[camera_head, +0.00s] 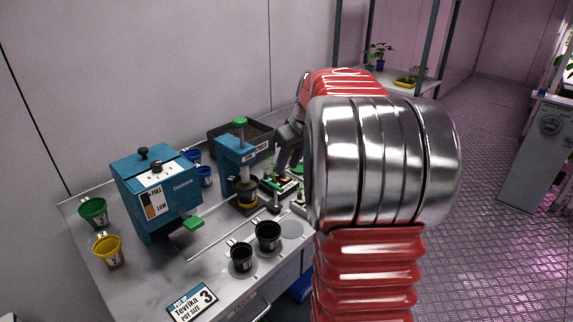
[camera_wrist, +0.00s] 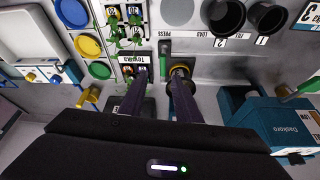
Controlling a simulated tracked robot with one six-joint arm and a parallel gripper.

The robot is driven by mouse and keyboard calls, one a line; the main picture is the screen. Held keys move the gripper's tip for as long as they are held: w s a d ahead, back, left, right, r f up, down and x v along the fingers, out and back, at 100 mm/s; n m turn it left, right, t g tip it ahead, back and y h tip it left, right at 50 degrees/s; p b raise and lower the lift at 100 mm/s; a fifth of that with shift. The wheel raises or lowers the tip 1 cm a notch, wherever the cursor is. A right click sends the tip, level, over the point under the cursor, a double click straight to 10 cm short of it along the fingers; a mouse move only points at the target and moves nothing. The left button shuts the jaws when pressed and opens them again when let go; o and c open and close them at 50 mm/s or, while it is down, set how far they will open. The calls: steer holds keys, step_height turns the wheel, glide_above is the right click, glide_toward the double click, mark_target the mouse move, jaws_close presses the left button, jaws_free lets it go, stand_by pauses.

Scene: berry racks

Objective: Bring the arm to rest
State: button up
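My arm reaches over the bench at the centre of the head view, and its red and silver links hide part of the bench. My gripper (camera_head: 288,160) is dark and points down, just right of the blue press (camera_head: 232,152). In the wrist view my gripper (camera_wrist: 161,78) has its two fingers apart, with nothing seen held between them. A green bar beside the "PRESS" label shows in the gap, seemingly beyond the fingertips. The right finger overlaps the press's brass-coloured ring in the picture; I cannot tell whether they touch.
A blue dispenser (camera_head: 155,190) stands left on the metal bench (camera_head: 150,278). Black pots (camera_head: 267,236) sit near the front edge. Green (camera_head: 93,212) and yellow (camera_head: 108,250) cups stand at the left. A plant shelf (camera_head: 425,85) stands behind; open floor (camera_head: 470,190) lies right.

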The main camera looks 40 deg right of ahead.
stand_by(0.4)
steer(key=s+a+f+m+g, duration=0.1)
steer(key=s+a+f+m, duration=0.3)
steer(key=s+a, duration=0.15)
steer(key=s+a+r+n, duration=0.1)
steer(key=s+a, duration=0.4)
steer(key=a, duration=0.4)
steer(key=s+a+r+n+t, duration=0.1)
steer(key=s+a+n, duration=0.1)
steer(key=s+a, duration=0.3)
steer(key=s+a+r+n+t, duration=0.1)
steer(key=s+a, duration=0.4)
steer(key=a, duration=0.9)
steer(key=shift+s+n, duration=0.3)
steer(key=shift+s, duration=0.05)
